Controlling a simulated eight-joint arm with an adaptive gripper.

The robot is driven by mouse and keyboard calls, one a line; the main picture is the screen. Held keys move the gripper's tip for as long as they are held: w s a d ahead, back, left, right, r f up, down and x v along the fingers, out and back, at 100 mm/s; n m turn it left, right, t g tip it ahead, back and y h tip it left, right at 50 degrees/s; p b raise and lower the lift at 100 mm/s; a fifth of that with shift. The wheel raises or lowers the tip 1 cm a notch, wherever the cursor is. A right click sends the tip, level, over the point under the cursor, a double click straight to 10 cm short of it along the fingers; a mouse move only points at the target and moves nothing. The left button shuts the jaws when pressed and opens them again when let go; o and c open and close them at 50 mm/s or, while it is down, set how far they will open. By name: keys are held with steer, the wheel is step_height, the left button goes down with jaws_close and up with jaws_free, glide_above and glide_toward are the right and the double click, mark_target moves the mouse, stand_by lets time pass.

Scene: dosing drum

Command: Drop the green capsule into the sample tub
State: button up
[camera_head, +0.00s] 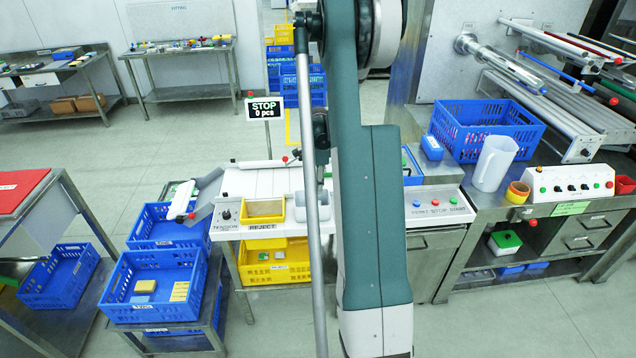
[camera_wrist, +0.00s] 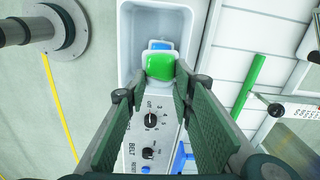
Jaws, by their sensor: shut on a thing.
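The green capsule (camera_wrist: 160,67) is between the fingertips of my gripper (camera_wrist: 160,82) in the wrist view. The fingers are shut on it. A pale, open tub (camera_wrist: 128,45), which looks like the sample tub, lies behind and below the capsule in that view. A small blue and white thing shows past the capsule, inside the tub's outline. The capsule overlaps the tub's near end, and I cannot tell its height above it. In the head view a white tub (camera_head: 300,211) stands beside a yellow tray, partly hidden by my arm. The capsule and my gripper's tips are hidden there.
A control panel with knobs (camera_wrist: 150,135) lies below my fingers. A green bar (camera_wrist: 248,85) is to the right. In the head view are the yellow tray (camera_head: 263,219), blue crates (camera_head: 152,287), a STOP display reading 0 pcs (camera_head: 265,108) and a clear jug (camera_head: 494,163).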

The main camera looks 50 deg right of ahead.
steer(key=shift+f+b, duration=0.3)
steer(key=shift+f, duration=1)
steer(key=o, duration=0.8)
steer(key=shift+r, duration=0.15)
steer(key=shift+r, duration=5.9)
steer(key=shift+a, duration=0.1)
